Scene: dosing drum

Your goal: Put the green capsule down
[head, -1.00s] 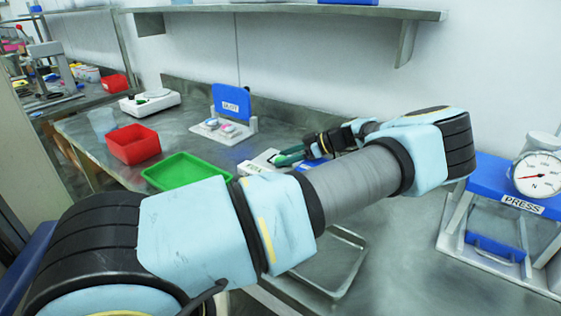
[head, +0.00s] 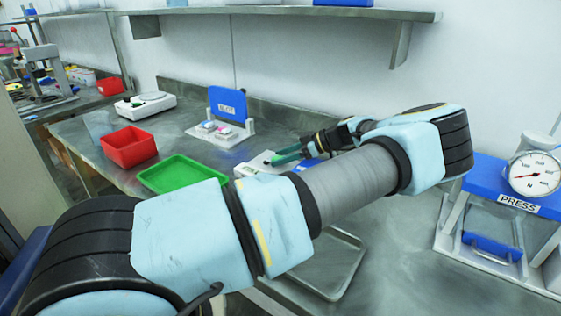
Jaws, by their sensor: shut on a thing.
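My gripper (head: 290,156) is at the far end of my arm, over the back middle of the bench. It points left, above a low white block (head: 256,164) with a blue part beside it. Its jaws are shut on a green piece, taken as the green capsule (head: 282,159), which shows as a small green shape at the fingertips. Capsule and fingers are hard to tell apart at this size. Whether the capsule touches the block cannot be told. My forearm hides part of the bench in front.
A green tray (head: 183,174) and a red bin (head: 130,147) stand left. Behind are a white scale (head: 145,105) and a blue-backed stand (head: 228,105). A metal tray (head: 345,270) lies in front; a press (head: 497,200) with a dial stands right. A shelf (head: 290,11) overhangs the back.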

